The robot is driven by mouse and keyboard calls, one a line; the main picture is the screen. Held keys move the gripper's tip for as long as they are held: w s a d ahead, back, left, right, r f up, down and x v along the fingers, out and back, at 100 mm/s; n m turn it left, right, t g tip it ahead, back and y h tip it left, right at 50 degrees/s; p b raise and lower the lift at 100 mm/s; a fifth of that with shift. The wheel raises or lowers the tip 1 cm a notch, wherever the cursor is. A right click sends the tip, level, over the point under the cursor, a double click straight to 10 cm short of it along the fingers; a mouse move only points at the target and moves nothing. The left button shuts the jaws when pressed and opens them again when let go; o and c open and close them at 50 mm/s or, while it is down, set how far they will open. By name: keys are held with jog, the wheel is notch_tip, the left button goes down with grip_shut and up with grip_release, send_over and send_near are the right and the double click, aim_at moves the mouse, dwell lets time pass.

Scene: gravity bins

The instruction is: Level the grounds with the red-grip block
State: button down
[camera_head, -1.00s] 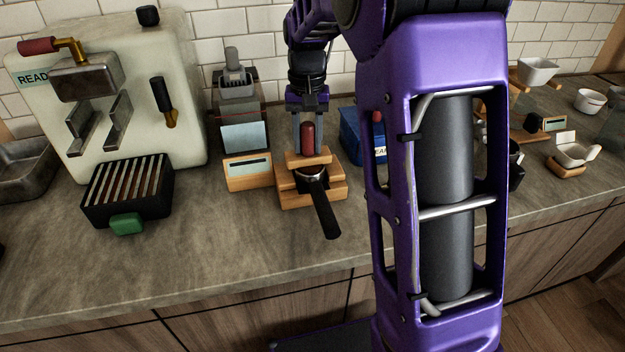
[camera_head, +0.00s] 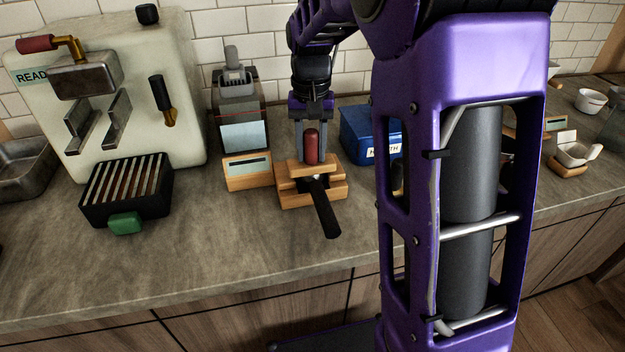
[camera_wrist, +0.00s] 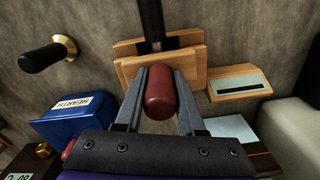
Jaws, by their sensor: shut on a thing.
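The red-grip block has an upright red grip (camera_head: 311,146) on a pale wooden bar (camera_head: 313,169). My gripper (camera_head: 312,153) is shut on the red grip, one finger on each side; the grip also shows in the wrist view (camera_wrist: 160,93). The bar lies over the portafilter (camera_head: 325,209), whose black handle points toward the counter's front. The portafilter rests in a wooden stand (camera_head: 291,201). The bar hides the basket and any grounds in it. I cannot tell whether the bar touches the rim.
A grinder (camera_head: 238,105) with a wooden-framed display (camera_head: 248,171) stands close left of the stand. A blue box (camera_head: 360,135) is close on the right. The espresso machine (camera_head: 185,110) and a slatted black box (camera_head: 125,188) stand farther left. The front counter is clear.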

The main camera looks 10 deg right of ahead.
aim_at(311, 130)
jog(key=shift+w+r+p, duration=0.15)
jog(key=shift+w+p, duration=0.65)
jog(key=shift+w, duration=0.75)
jog(key=shift+s, duration=0.1)
jog(key=shift+s+f, duration=0.15)
jog(key=shift+s, duration=0.55)
jog(key=shift+s+f, duration=0.1)
jog(key=shift+s, duration=0.7)
jog(key=shift+s+f, duration=0.1)
jog(key=shift+f, duration=0.05)
jog(key=shift+r+p, duration=1.8)
jog(key=shift+r, duration=1.35)
